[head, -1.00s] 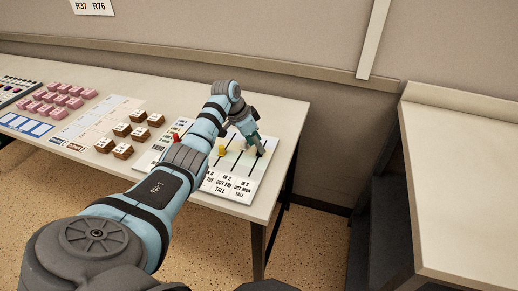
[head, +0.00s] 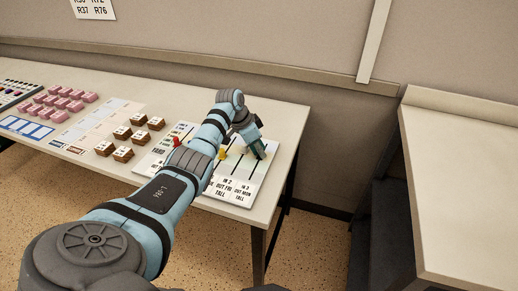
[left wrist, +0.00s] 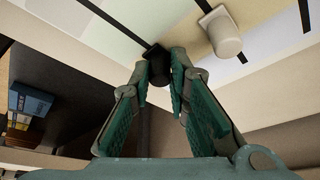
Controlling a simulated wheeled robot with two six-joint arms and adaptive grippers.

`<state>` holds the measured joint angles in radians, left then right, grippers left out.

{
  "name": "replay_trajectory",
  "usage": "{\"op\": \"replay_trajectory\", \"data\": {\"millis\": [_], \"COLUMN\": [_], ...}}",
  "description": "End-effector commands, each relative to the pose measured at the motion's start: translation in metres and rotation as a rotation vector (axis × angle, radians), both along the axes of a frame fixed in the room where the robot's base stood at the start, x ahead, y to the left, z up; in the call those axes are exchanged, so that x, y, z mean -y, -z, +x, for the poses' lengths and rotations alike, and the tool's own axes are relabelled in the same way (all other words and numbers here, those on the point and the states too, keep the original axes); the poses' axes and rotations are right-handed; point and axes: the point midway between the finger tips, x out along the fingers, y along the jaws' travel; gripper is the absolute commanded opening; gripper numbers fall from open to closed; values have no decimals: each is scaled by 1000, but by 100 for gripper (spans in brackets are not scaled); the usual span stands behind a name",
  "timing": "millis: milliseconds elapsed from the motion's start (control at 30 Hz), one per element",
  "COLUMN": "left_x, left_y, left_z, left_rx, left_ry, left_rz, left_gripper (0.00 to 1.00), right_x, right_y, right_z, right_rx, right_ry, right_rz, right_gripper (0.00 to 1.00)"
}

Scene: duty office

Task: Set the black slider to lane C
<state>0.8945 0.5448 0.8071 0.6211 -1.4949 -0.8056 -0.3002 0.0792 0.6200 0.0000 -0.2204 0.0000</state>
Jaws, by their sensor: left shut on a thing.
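The slider board (head: 232,190) is a pale panel with dark slots and printed labels, at the right end of the long table. My left gripper (head: 260,153) is over its rightmost slot in the head view. In the left wrist view, my left gripper (left wrist: 165,65) is shut on the black slider (left wrist: 157,66), a small dark knob between the fingertips. In the head view the fingers hide that knob. A pale knob (left wrist: 225,36) stands in the neighbouring slot. I cannot read which lane the black slider is in. My right gripper is not in view.
A yellow knob (head: 222,154) and a red knob (head: 176,141) stand on the board to the left. Several brown blocks (head: 123,132) and pink blocks (head: 62,103) lie further left on the table. A second desk (head: 460,180) stands right, across a gap.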

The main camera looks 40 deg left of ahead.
Motion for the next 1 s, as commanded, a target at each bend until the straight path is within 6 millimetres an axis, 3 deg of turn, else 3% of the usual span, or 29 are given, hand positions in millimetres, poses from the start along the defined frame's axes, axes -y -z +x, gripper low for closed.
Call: {"op": "replay_trajectory", "data": {"millis": [100,300,333,467,767,867,1000], "left_x": [-3,-3,-3,-2,-2,-5,-12], "left_y": [-4,-1,-1,-1,-3,-13,-46], "left_z": [0,0,0,1,1,-3,-15], "left_rx": [2,2,2,1,2,5,6], "left_ry": [-1,0,0,1,2,0,0], "left_rz": [-1,0,0,0,0,1,3], "left_gripper": [0,0,18,36,36,36,36], "right_x": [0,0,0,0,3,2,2], "right_y": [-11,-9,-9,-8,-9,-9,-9], "right_z": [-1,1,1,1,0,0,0], "right_rx": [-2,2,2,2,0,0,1], "right_ry": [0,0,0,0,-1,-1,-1], "right_rz": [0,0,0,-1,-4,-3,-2], "right_gripper": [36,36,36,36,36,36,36]}}
